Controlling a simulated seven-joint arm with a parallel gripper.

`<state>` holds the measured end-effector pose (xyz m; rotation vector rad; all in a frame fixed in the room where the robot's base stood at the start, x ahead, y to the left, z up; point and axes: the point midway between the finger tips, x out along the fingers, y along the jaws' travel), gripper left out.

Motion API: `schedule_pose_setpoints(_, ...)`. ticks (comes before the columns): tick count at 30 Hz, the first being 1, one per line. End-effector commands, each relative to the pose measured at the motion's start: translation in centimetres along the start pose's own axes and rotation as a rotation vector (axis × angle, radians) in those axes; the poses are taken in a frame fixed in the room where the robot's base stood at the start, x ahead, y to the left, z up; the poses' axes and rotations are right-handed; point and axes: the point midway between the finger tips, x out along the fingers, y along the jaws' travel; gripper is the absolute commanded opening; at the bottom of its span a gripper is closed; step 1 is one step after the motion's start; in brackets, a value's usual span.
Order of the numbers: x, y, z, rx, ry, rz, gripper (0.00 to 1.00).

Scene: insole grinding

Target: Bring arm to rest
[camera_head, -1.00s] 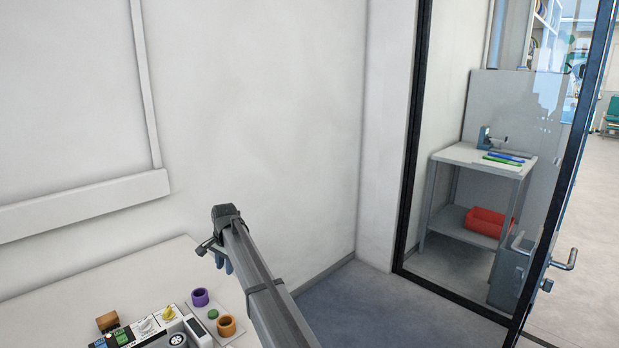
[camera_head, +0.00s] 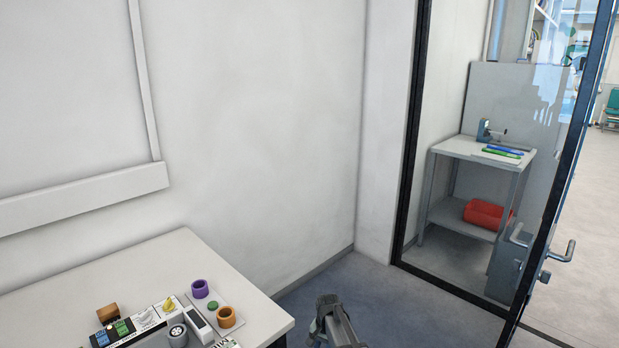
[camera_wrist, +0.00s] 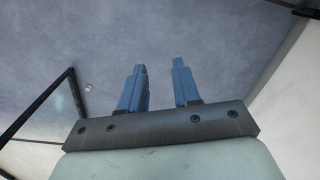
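My gripper shows in the wrist view (camera_wrist: 159,85) with two blue fingers standing apart and nothing between them. It points toward bare grey floor (camera_wrist: 140,30). In the head view my arm (camera_head: 333,325) is low at the bottom edge, to the right of the white table (camera_head: 170,262) and clear of it. The fingers themselves cannot be made out in the head view.
A glass door (camera_head: 560,170) stands at the right, with a small shelf table (camera_head: 462,148) behind the glass. Floor beside the table is clear.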

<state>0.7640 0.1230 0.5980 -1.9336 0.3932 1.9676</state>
Motion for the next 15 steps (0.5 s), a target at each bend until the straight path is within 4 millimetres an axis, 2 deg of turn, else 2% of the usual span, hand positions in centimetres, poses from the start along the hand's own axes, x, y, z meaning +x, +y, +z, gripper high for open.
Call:
schedule_pose_setpoints(1,1.6,2.0,1.8,-0.013,-0.021,0.017,0.32)
schedule_pose_setpoints(6,6.1,7.3,6.4,-0.07,-0.086,0.062,0.32)
schedule_pose_setpoints(15,12.0,16.3,15.6,-0.169,-0.211,0.128,0.32)
